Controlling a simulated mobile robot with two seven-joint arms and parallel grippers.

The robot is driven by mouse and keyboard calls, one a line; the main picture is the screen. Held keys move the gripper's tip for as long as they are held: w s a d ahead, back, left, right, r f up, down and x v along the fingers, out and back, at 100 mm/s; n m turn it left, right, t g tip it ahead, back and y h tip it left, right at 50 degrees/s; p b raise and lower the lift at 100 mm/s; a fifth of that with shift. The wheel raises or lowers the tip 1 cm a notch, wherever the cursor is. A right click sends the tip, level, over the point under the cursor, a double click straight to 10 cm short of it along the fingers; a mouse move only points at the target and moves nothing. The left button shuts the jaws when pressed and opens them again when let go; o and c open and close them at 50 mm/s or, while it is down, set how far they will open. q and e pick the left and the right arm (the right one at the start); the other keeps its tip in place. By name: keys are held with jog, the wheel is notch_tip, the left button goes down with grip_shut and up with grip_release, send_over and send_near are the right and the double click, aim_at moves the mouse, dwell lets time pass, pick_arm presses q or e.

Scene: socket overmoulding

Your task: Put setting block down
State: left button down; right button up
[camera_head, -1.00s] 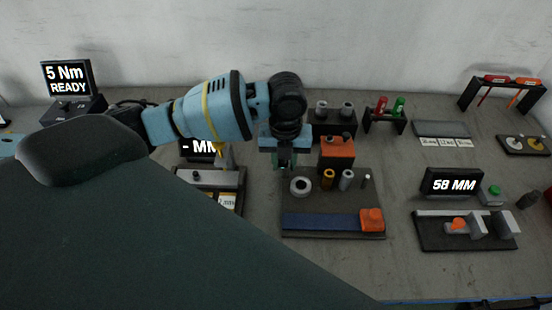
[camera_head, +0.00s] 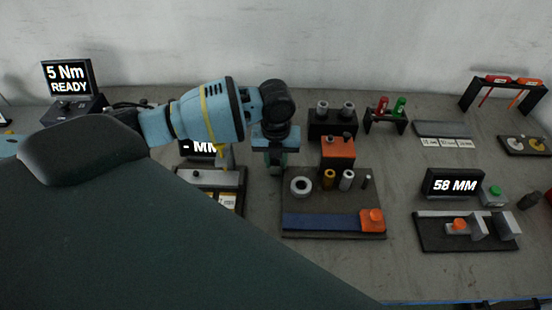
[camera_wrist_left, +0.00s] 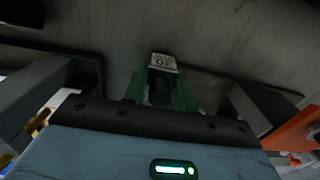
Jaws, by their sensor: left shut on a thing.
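My left gripper (camera_head: 277,168) points down in the head view, over the bench between the gauge fixture on its left and the dark parts tray on its right. In the left wrist view its green fingers (camera_wrist_left: 160,92) are shut on the setting block (camera_wrist_left: 163,62), a small grey block with a printed number on its end face. The lower part of the block is hidden between the fingers. I cannot tell whether it touches the bench. In the head view the block is too small and covered to make out. My right gripper is not in view.
The parts tray (camera_head: 334,210) holds a ring, several small cylinders and a blue bar. An orange block (camera_head: 338,148) stands behind it. The gauge fixture (camera_head: 205,178) stands left. A 58 MM display (camera_head: 453,183) and its fixture stand right. Bare bench lies between tray and gauge.

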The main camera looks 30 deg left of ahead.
pick_arm(q)
jog(key=c, duration=1.6)
grip_release()
jog(key=shift+f, duration=0.15)
jog(key=o, duration=0.5)
